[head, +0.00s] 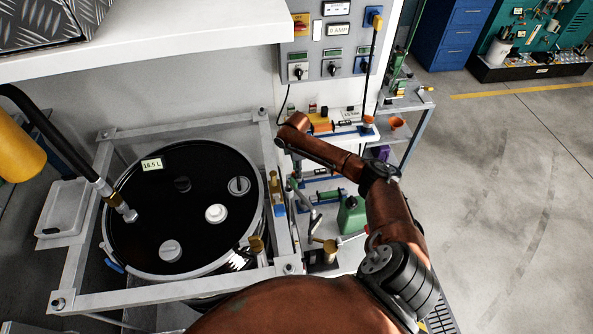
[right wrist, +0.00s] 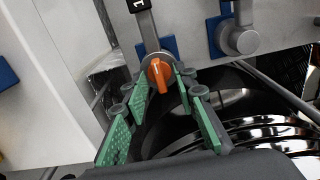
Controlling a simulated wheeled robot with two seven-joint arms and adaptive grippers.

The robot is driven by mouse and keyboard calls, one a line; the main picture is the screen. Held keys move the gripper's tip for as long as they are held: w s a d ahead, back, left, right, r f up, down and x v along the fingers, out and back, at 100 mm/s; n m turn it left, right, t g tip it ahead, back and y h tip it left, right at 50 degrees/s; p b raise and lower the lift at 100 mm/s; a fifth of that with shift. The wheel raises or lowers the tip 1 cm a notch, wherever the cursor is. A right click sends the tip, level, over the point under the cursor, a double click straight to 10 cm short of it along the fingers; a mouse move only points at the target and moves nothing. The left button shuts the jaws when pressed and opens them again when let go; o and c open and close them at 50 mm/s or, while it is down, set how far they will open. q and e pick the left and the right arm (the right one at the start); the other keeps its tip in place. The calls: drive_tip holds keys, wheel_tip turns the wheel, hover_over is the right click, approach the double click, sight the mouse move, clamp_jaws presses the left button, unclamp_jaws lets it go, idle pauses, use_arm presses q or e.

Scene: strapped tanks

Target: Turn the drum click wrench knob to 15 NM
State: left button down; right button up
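In the right wrist view an orange pointer knob (right wrist: 158,75) sits on a grey round base at the end of a grey bar. A dark label with a white "1" (right wrist: 139,4) shows above it. My right gripper (right wrist: 160,98) is open, its green-padded fingers on both sides of the knob. I cannot tell whether a pad touches it. In the head view my copper right arm reaches up to the bench beside the wall panel; its fingers cannot be made out there. The whole wrench and its 15 NM mark cannot be made out. My left gripper is not in view.
A black drum (head: 145,225) marked 16.5 L stands inside a grey frame (head: 150,299) at the left. A control panel (head: 331,50) hangs above the bench. A green can (head: 351,216) stands below. The floor (head: 500,200) at the right is clear.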

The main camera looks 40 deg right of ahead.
drive_tip(key=shift+w+f, duration=0.1)
drive_tip(key=shift+f, duration=0.2)
drive_tip(key=c, duration=0.6)
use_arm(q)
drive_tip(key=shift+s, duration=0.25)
use_arm(e)
clamp_jaws()
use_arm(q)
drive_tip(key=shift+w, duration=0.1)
